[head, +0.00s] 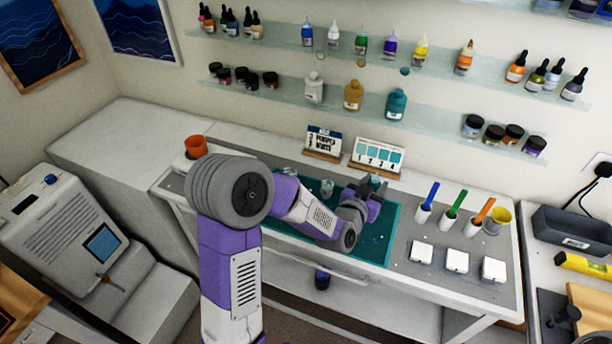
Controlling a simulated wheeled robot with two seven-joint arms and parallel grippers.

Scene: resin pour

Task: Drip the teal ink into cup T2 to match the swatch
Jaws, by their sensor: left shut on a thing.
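My left gripper (374,188) is over the right part of the teal mat (378,248). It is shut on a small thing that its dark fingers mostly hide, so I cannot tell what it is. A clear cup (328,187) stands on the mat to the left of the gripper, and another clear piece (290,172) is further left. Their labels are too small to read, so I cannot tell which is T2. The swatch card (378,154) with teal patches numbered 1 to 4 stands behind the gripper. A large teal bottle (396,104) is on the lower shelf. My right gripper is not in view.
A second card (323,143) stands left of the swatch card. An orange cup (195,146) is at the far left. Blue, green and orange-handled tools (454,210), a yellow cup (497,221) and white blocks (456,261) occupy the right. Glass shelves (440,122) hang behind.

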